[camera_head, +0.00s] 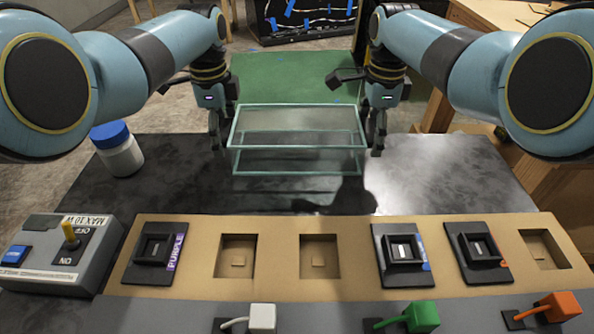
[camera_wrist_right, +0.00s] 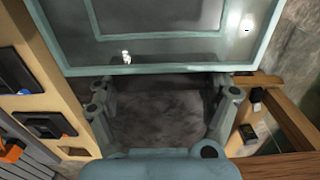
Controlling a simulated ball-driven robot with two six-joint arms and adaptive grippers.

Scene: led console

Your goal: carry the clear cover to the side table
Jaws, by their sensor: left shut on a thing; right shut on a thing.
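The clear cover (camera_head: 298,148) is a see-through box with pale green edges. It is level between my two grippers, above the far part of the dark table, with a shadow below it. My left gripper (camera_head: 216,132) is shut on its left end. My right gripper (camera_head: 376,132) is shut on its right end. In the right wrist view, the cover (camera_wrist_right: 165,70) spans the top, with its edge at the fingertips of my right gripper (camera_wrist_right: 165,84). I cannot tell which surface is the side table.
The dark table (camera_head: 450,185) holds a tan console (camera_head: 340,285) with purple, blue and orange-labelled modules and empty sockets. A grey switch box (camera_head: 50,270) is at left, a blue-capped white jar (camera_head: 119,152) behind it. A green surface (camera_head: 290,75) lies beyond; wooden furniture (camera_head: 560,160) stands at right.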

